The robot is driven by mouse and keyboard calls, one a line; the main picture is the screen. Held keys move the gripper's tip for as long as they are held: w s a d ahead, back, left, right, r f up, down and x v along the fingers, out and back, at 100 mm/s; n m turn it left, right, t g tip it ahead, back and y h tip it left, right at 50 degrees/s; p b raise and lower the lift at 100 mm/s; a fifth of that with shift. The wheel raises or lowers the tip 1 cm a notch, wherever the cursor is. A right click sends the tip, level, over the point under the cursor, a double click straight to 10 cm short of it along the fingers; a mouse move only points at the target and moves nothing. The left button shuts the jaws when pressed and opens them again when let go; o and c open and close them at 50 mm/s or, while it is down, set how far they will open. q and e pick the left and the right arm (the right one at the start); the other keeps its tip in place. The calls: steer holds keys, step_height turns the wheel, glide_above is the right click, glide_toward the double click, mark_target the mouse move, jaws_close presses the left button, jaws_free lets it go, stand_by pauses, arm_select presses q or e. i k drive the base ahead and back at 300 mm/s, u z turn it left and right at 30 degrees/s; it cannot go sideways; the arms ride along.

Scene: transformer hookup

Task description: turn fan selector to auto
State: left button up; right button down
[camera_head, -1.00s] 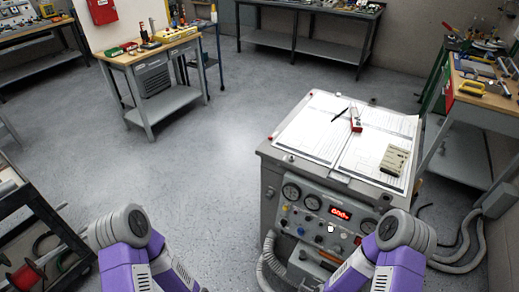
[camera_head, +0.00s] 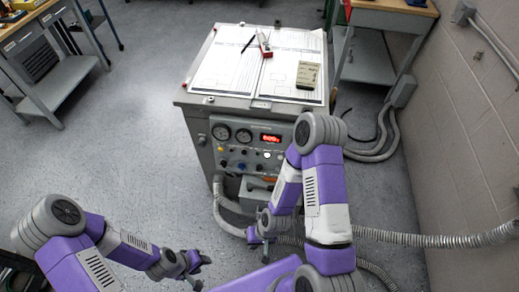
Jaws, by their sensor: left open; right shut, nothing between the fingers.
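The fan selector is not told apart among the small knobs on the front panel (camera_head: 233,149) of the grey transformer cabinet (camera_head: 199,130). The panel carries round gauges (camera_head: 222,132), a lit red display (camera_head: 270,138) and a blue knob (camera_head: 242,167). My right arm covers the panel's right part. My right gripper (camera_head: 260,242) is small in the picture, below the panel and apart from it, shut and empty. My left gripper (camera_head: 199,272) is open and empty, low over the floor, left of and below the cabinet front.
Papers (camera_head: 234,71), a pen (camera_head: 249,43), a red tool (camera_head: 265,44) and a beige meter (camera_head: 308,75) lie on the cabinet top. Grey hoses (camera_head: 430,239) run from the front to the right wall (camera_head: 450,110). Floor at left (camera_head: 120,140) is clear.

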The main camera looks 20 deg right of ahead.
mark_target(223, 163)
steer(key=z, duration=0.05)
steer(key=k, duration=1.1)
steer(key=u, duration=0.9)
steer(key=i, duration=1.1)
steer(key=z, duration=0.4)
steer(key=i, duration=0.7)
steer(key=z, duration=0.45)
